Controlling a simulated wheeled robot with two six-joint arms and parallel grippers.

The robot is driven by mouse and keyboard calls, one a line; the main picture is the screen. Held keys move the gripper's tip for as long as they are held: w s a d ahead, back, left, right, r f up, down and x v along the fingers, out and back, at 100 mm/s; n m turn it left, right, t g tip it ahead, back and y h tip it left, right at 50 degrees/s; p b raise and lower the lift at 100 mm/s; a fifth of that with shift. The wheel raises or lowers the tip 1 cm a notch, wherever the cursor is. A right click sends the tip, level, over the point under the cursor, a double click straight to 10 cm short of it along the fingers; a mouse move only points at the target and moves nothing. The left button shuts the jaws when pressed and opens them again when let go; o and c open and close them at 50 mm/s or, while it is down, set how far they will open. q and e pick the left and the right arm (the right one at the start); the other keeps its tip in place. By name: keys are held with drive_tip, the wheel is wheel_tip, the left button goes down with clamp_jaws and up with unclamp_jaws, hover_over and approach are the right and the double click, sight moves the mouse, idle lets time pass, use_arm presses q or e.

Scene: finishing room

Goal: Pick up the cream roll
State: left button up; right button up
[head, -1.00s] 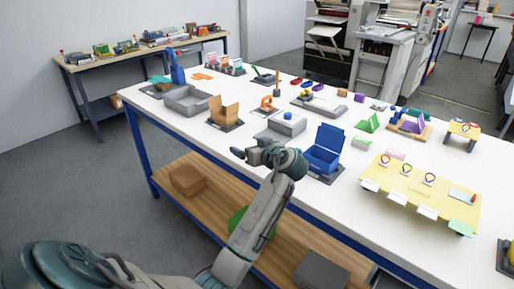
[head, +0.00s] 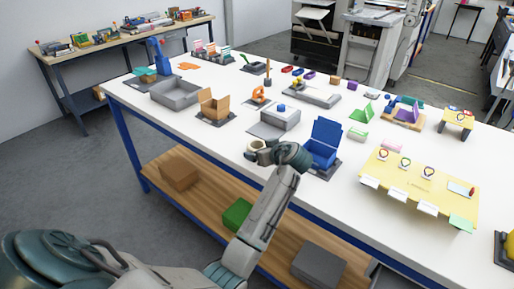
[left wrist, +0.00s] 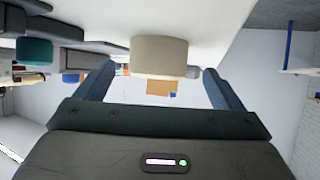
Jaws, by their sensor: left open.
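The cream roll (left wrist: 160,57) is a short, plain cylinder on the white table. In the left wrist view it shows between and beyond my left gripper's two spread fingers, with a gap on each side. My left gripper (left wrist: 159,72) is open and empty. In the head view the cream roll (head: 254,145) shows small at the tip of my left gripper (head: 257,153), partly covered by it. I cannot tell there whether they touch. My right gripper is not in view.
A blue open box (head: 322,153) stands close to the right of my left gripper. A grey box with a blue knob (head: 281,118) is behind it, and a cardboard box (head: 214,106) is to the left. White table surface (head: 190,125) is free at the front left.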

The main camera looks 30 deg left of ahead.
use_arm(q)
drive_tip(key=p+x, duration=0.1)
drive_tip(key=x, duration=0.2)
drive_tip(key=shift+w+a+f, duration=0.1)
drive_tip(key=shift+w+a, duration=0.15)
drive_tip(key=shift+a, duration=0.05)
drive_tip(key=shift+d, duration=0.15)
drive_tip(key=c, duration=1.1)
